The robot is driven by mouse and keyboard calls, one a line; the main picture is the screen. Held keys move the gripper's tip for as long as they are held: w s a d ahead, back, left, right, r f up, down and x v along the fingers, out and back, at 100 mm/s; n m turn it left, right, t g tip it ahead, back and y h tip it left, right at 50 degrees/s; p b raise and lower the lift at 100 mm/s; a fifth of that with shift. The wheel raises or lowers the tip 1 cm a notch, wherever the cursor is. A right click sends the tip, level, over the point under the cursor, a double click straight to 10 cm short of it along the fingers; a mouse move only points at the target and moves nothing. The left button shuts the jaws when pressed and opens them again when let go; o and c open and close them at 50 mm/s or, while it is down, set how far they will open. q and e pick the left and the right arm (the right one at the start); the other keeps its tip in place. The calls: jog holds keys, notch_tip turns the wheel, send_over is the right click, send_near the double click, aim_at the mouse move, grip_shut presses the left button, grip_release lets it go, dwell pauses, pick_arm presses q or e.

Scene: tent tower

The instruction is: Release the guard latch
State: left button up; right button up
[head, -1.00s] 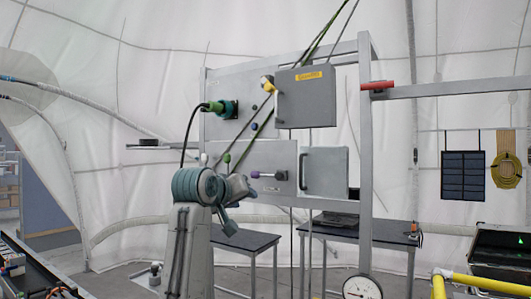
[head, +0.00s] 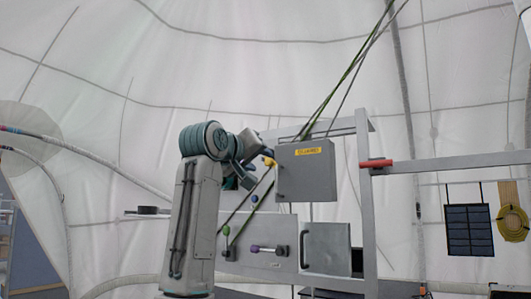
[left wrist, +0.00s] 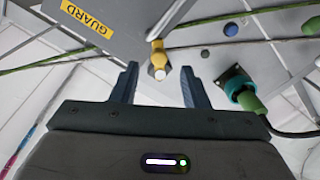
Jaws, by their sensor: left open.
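The grey guard box (head: 306,182) has a yellow GUARD label (head: 307,151) and hangs on the metal frame. The yellow guard latch (head: 269,161) is at the box's left edge in the head view. In the left wrist view the yellow latch (left wrist: 157,53) has a white tip pointing toward my palm. My left gripper (head: 258,157) is raised beside the latch. In the left wrist view the left gripper (left wrist: 159,72) is open, with a finger on each side of the latch's white tip and visible gaps. My right gripper is not in view.
Below the box are a lower panel (head: 262,245) with a purple handle and a grey door (head: 328,247). Cords run diagonally past the box. A green connector (left wrist: 245,95) with a black cable is right of the fingers. A red-ended bar (head: 377,163) juts right.

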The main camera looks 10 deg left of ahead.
aim_at(267, 162)
pick_arm(q)
jog(key=p+x, duration=0.2)
jog(key=x, duration=0.1)
jog(key=shift+w+d+r, duration=0.2)
jog(key=shift+w, duration=0.05)
jog(key=shift+w+f, duration=0.2)
jog(key=shift+w, duration=0.3)
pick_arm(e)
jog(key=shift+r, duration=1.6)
pick_arm(q)
grip_shut()
